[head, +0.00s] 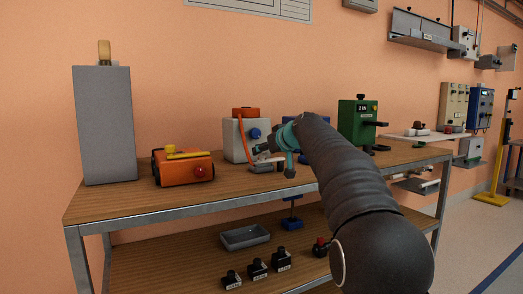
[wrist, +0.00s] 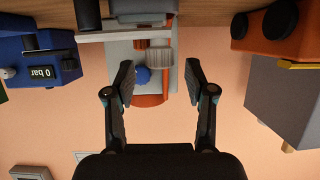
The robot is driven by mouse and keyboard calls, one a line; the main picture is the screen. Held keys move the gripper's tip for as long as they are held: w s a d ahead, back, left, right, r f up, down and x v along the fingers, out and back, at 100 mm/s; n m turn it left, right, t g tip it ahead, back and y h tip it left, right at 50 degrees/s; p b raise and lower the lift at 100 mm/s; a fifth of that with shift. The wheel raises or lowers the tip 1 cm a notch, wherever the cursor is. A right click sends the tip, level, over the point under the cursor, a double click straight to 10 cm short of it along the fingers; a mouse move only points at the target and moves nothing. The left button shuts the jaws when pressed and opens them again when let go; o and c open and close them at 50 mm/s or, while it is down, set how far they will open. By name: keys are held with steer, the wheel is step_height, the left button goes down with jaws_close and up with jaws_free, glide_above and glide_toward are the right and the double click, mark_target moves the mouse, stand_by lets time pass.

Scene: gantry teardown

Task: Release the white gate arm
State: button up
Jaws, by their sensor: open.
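A white bar (wrist: 103,36), which looks like the white gate arm, lies across the front of a pale grey unit (wrist: 120,58) in the wrist view, beside a grey block (wrist: 143,8). In the head view a small white part (head: 268,160) shows just under my gripper, partly hidden by it. The pale unit (head: 233,141) has a blue knob and an orange hose. My gripper (wrist: 157,82) is open and empty, its fingers apart in front of this unit. In the head view my gripper (head: 268,148) is above the shelf top. I cannot tell whether it touches the bar.
An orange box (head: 184,168) and a tall grey box (head: 104,125) stand left on the wooden bench top (head: 120,200). A blue device with a gauge display (wrist: 38,58) and a green device (head: 357,120) stand on the other side. The lower shelf holds a grey tray (head: 245,237) and several black blocks.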

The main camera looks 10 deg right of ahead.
steer(key=shift+x, duration=1.3)
jaws_close()
